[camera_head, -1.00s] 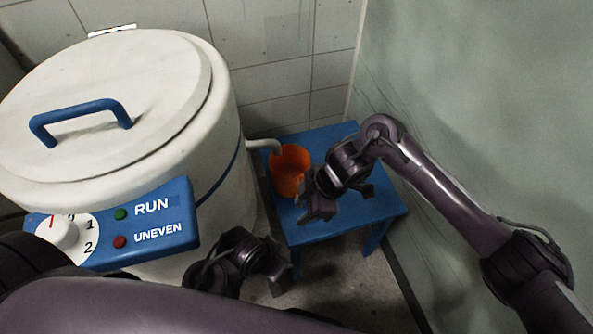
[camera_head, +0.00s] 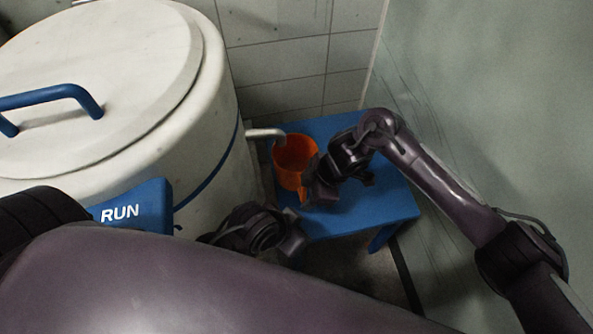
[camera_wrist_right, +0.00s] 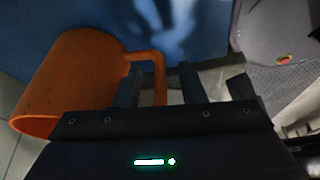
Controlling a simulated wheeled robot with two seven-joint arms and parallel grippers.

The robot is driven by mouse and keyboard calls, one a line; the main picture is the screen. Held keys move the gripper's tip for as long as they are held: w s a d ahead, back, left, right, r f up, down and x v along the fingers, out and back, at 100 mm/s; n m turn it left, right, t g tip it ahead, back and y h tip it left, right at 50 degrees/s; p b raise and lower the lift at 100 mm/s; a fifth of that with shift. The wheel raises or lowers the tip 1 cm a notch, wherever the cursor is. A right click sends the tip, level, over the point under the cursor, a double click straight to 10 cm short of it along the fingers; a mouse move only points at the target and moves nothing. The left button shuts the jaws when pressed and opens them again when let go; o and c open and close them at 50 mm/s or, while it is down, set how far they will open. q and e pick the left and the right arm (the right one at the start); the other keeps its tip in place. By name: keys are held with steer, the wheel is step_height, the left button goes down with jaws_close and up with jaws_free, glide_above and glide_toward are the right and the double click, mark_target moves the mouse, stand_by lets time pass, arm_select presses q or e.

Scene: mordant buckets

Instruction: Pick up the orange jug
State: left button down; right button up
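The orange jug (camera_head: 290,160) stands upright on the blue stool (camera_head: 395,208), under a pale spout. Its handle points toward my right gripper (camera_head: 338,190). In the right wrist view the jug (camera_wrist_right: 75,85) lies at the left, with its handle (camera_wrist_right: 159,78) close to the gripper's dark fingers (camera_wrist_right: 185,85). The fingers are apart and the jug is not gripped. One finger overlaps the handle loop; I cannot tell if it is through the loop. My left gripper (camera_head: 285,238) is low in front of the stool; its fingers are unclear.
A large white drum (camera_head: 215,120) with a blue lid handle (camera_head: 50,95) stands left of the stool, its spout (camera_head: 265,134) reaching over the jug. A blue RUN panel (camera_head: 140,208) is on its front. Walls close in behind and at the right.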

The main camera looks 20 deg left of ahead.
steer(key=shift+a+f, duration=0.2)
steer(key=shift+f, duration=0.2)
steer(key=shift+c, duration=0.4)
jaws_close()
steer(key=shift+r, duration=0.2)
